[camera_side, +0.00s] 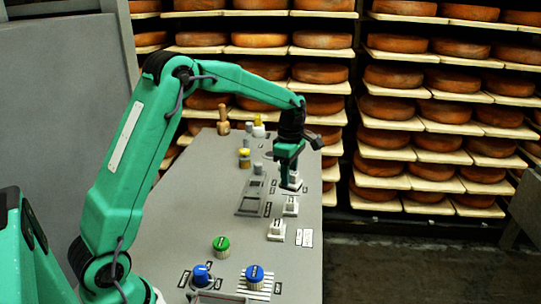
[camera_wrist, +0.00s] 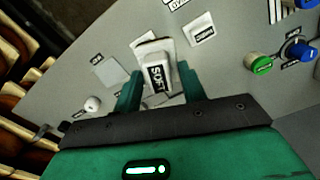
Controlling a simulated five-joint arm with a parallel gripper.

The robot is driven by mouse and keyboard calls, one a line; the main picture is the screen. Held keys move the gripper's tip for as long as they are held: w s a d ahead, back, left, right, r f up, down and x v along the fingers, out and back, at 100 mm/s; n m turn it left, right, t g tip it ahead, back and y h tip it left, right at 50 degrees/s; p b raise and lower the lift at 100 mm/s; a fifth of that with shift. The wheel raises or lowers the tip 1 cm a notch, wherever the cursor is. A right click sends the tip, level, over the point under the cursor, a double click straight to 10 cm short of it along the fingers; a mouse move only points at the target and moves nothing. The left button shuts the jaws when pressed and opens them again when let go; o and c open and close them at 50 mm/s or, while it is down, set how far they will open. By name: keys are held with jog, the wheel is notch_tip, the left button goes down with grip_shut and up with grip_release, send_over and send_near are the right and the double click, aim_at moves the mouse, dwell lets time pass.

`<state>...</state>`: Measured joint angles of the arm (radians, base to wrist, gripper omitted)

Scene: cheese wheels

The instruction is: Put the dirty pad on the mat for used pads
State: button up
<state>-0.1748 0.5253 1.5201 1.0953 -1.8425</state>
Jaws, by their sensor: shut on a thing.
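My gripper (camera_side: 289,176) is low over the far right part of the grey bench. In the wrist view, its green fingers (camera_wrist: 159,68) are on both sides of a white block (camera_wrist: 154,58) with a dark label on it, and they are shut on it. I cannot tell for certain whether this block is the dirty pad. In the side view, the block (camera_side: 294,185) shows only partly below the fingers. A plain pale square (camera_wrist: 110,72) lies flat to the left of the block in the wrist view; I cannot tell whether it is the mat for used pads.
More white blocks (camera_side: 291,206) stand nearer on the bench. A grey slotted tray (camera_side: 249,197) lies left of my gripper. Cheese shelves (camera_side: 430,127) rise behind. The bench's left middle is clear.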

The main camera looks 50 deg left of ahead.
jog(key=w+n, duration=0.1)
jog(key=n, duration=0.1)
jog(key=w+n, duration=0.1)
jog(key=n, duration=0.1)
jog(key=shift+f, duration=0.1)
jog(key=w+n, duration=0.1)
jog(key=n, duration=0.1)
jog(key=w+n, duration=0.1)
jog(key=n, duration=0.1)
jog(key=shift+f, duration=0.1)
jog(key=a+f, duration=0.2)
jog(key=a, duration=0.1)
jog(key=w+a+f, duration=0.1)
jog(key=a+f, duration=0.1)
jog(key=a, duration=0.2)
jog(key=w+a+f, duration=0.1)
jog(key=a+f, duration=0.2)
jog(key=a, duration=0.1)
jog(key=shift+w+a, duration=0.1)
jog(key=shift+a, duration=0.1)
jog(key=shift+f, duration=2)
jog(key=shift+f, duration=0.15)
jog(key=o, duration=1)
